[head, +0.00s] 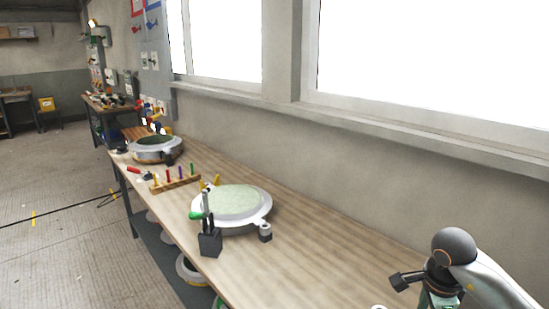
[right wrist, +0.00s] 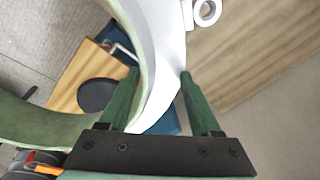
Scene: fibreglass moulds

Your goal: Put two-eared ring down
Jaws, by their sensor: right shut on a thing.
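In the right wrist view, the two-eared ring (right wrist: 164,45) is a smooth white curved band. One round ear (right wrist: 207,12) with a hole shows at the top; the other ear is not clearly seen. My right gripper (right wrist: 160,78) has its green fingers on either side of the band and is shut on it. In the head view, my right arm is at the lower right over the bench, and its fingers are cut off by the bottom edge. A small pale piece, perhaps an ear, shows at that edge. My left gripper is not in view.
A long wooden bench (head: 322,255) runs along the wall under windows. On it are a round mould (head: 236,201) with a pale green top, a black tool holder (head: 210,242), a peg rack (head: 175,180) and a farther mould (head: 153,149). The bench right of the nearer mould is clear.

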